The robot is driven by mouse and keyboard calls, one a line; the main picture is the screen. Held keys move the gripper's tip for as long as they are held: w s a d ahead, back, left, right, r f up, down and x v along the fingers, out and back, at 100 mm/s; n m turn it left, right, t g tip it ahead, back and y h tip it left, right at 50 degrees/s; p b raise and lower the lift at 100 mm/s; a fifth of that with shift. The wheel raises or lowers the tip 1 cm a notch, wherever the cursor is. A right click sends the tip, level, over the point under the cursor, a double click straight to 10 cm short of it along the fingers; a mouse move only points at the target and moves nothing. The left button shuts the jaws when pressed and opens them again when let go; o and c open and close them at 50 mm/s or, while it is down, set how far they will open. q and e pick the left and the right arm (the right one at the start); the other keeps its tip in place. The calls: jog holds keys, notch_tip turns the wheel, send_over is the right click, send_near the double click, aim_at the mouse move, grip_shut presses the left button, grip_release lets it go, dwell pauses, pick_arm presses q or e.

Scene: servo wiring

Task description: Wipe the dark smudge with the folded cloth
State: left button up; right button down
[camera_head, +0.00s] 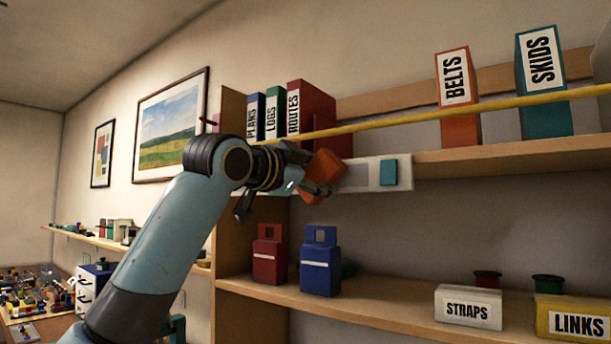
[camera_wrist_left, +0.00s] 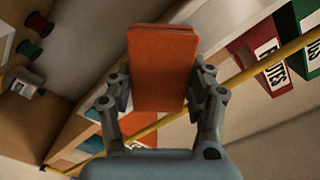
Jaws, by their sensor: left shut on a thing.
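My left gripper (camera_head: 322,182) is shut on the folded cloth (camera_head: 326,163), which is orange. In the left wrist view the cloth (camera_wrist_left: 163,62) stands out from between the two fingers (camera_wrist_left: 160,100). In the head view the gripper and cloth are at the shelf's front edge, in front of the left part of a white panel (camera_head: 360,178) with a teal square (camera_head: 390,172). I cannot tell whether the cloth touches the panel. I cannot make out the dark smudge in either view. My right gripper is in neither view.
A yellow bar (camera_head: 450,111) runs across in front of the upper shelf (camera_head: 510,152), close above the gripper. Binders (camera_head: 311,112) stand behind the arm. Red (camera_head: 269,262) and blue (camera_head: 320,270) containers and labelled boxes (camera_head: 468,307) occupy the lower shelf, with free room between.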

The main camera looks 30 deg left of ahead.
pick_arm(q)
jog(key=shift+d+r, duration=0.1)
jog(key=shift+d, duration=1)
jog(key=shift+w+a, duration=0.15)
jog(key=shift+a, duration=2.3)
jog(key=a, duration=0.2)
jog(key=shift+w+a, duration=0.1)
jog(key=shift+a, duration=0.25)
jog(key=s+b, duration=0.1)
jog(key=s, duration=0.2)
jog(key=s+b, duration=0.2)
jog(key=shift+s+a, duration=0.2)
jog(key=shift+s, duration=0.2)
